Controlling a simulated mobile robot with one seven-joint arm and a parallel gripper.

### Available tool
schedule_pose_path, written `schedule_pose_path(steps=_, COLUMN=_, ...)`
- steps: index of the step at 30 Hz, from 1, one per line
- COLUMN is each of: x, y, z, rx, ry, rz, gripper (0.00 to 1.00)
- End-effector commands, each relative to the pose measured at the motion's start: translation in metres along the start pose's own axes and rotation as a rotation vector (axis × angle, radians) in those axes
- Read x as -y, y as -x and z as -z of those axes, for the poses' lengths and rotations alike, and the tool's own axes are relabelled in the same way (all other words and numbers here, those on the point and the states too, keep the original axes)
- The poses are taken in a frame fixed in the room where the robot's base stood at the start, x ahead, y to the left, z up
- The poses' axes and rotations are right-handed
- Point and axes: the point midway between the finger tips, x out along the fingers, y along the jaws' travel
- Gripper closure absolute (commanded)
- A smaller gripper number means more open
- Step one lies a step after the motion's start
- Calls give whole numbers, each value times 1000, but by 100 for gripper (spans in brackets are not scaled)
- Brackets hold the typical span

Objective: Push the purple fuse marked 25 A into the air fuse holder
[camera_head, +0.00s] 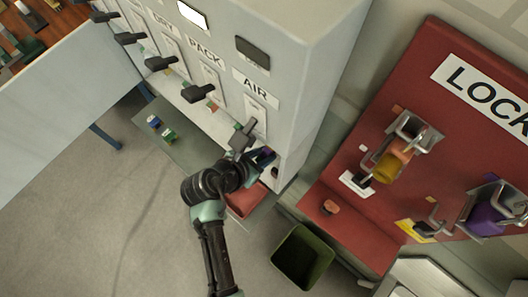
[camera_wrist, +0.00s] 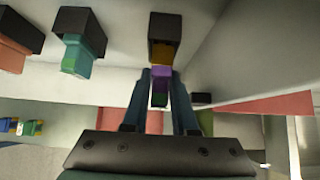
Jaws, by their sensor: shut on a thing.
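The purple fuse (camera_wrist: 161,78) is between my gripper's two blue fingers (camera_wrist: 161,92) in the wrist view, directly below a black fuse holder (camera_wrist: 165,28). A yellow-orange part shows between the holder's mouth and the purple; I cannot tell whether the fuse touches or has entered the holder. The 25 A marking is not readable. In the head view, my gripper (camera_head: 263,157) is at the cabinet's lower front edge, below the AIR label (camera_head: 255,88), with a bit of purple at its tip. My gripper is shut on the fuse.
A neighbouring black holder (camera_wrist: 76,20) has a teal fuse (camera_wrist: 78,55) in it, and another filled holder is at far left. A grey lever (camera_head: 243,136) hangs close above my gripper. A red lockout board (camera_head: 450,130) and a dark green bin (camera_head: 303,256) stand to the right.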

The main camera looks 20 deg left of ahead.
Motion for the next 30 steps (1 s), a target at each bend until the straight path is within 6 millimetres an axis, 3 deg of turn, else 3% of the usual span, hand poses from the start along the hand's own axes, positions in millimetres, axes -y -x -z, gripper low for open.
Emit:
schedule_pose_path(steps=12, x=0, y=-7, z=-7, rx=1, ry=-3, rz=1, gripper=100)
schedule_pose_path(steps=30, x=0, y=0, z=-1, rx=1, ry=-1, rz=0, gripper=100)
